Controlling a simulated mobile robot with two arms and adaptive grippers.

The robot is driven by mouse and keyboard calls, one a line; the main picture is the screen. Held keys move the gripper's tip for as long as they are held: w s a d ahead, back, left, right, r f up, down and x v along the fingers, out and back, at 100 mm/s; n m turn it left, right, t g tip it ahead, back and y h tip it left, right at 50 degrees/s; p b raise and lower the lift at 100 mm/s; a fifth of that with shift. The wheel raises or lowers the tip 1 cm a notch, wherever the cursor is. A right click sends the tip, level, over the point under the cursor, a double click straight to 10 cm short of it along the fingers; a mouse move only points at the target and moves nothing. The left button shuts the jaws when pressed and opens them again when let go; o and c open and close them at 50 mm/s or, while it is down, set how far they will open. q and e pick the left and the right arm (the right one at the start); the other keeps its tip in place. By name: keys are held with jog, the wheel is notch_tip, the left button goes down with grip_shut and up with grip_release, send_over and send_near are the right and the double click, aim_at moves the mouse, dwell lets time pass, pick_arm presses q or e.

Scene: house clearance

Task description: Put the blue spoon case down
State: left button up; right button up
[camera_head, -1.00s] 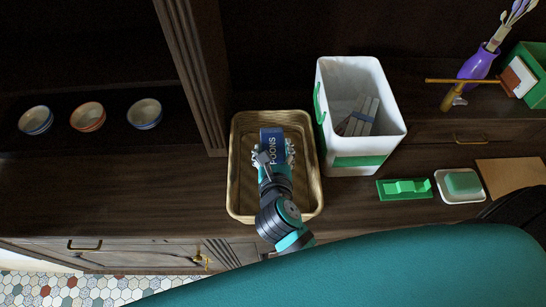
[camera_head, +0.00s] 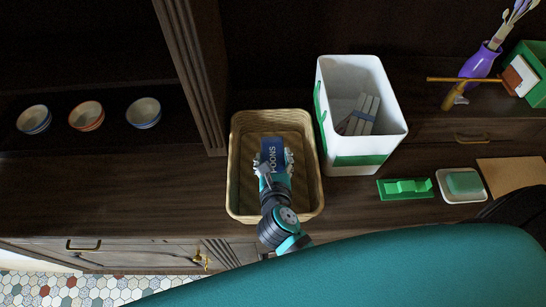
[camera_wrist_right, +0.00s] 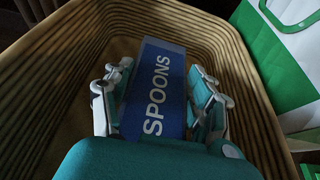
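The blue spoon case (camera_head: 274,152), marked "SPOONS", is inside the woven basket (camera_head: 236,190). My right gripper (camera_head: 273,163) reaches into the basket from the front, with its fingers on both sides of the case. My left gripper is not in view.
A white and green container (camera_head: 348,152) holding grey pieces stands close on the basket's right. Three bowls (camera_head: 86,116) stand at the left. The counter left of the basket is clear.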

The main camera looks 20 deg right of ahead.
jog(key=o, duration=0.4)
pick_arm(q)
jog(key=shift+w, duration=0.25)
pick_arm(e)
jog(key=shift+o, duration=0.4)
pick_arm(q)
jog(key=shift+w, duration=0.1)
pick_arm(e)
jog(key=shift+r, duration=0.15)
jog(key=shift+r, duration=0.35)
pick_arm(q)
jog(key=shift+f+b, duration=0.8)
pick_arm(e)
jog(key=v, duration=1.2)
